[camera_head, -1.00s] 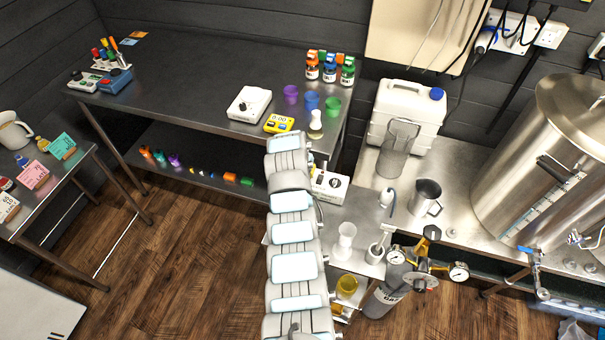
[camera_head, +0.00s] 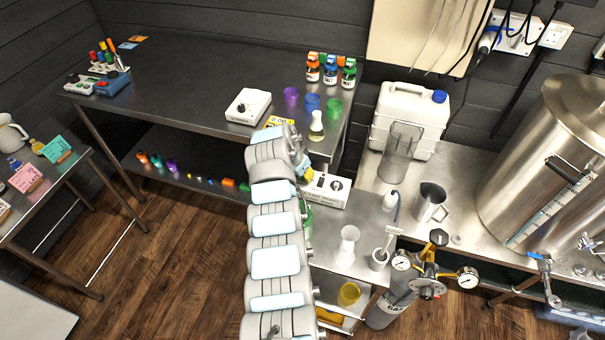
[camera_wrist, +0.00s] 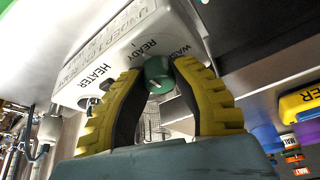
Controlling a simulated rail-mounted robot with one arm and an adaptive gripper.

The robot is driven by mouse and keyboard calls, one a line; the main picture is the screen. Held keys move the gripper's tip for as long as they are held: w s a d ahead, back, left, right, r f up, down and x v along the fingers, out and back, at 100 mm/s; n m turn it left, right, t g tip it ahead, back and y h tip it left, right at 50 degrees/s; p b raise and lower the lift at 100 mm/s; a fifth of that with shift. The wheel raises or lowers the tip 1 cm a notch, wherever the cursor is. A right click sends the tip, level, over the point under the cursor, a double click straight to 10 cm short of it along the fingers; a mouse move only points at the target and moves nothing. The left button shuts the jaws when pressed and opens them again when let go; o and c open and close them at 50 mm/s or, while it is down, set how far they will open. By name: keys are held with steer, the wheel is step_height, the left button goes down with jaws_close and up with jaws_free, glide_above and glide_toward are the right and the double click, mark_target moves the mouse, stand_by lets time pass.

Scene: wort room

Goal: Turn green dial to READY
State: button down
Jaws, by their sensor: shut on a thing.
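The green dial (camera_wrist: 158,72) sits on the face of a white control box (camera_wrist: 105,50) in the wrist view. The labels READY, HEATER and one partly hidden word starting "WA" are printed near it. My gripper (camera_wrist: 160,78) has its yellow and black fingers closed on either side of the dial. The dial's pointer setting cannot be told for certain. In the head view, the white box (camera_head: 326,190) with a black knob (camera_head: 336,184) stands at the left end of the lower bench, with my gripper (camera_head: 305,173) at its left side. The green dial is hidden there by my arm.
A conical flask (camera_head: 316,124), a yellow device (camera_head: 280,122) and coloured cups (camera_head: 312,102) stand on the dark table (camera_head: 200,75) close behind.

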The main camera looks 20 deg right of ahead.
steer(key=shift+f, duration=0.15)
steer(key=c, duration=0.8)
jaws_free()
steer(key=shift+v, duration=0.9)
steer(key=v, duration=1)
steer(key=shift+r, duration=0.2)
steer(key=shift+w, duration=0.1)
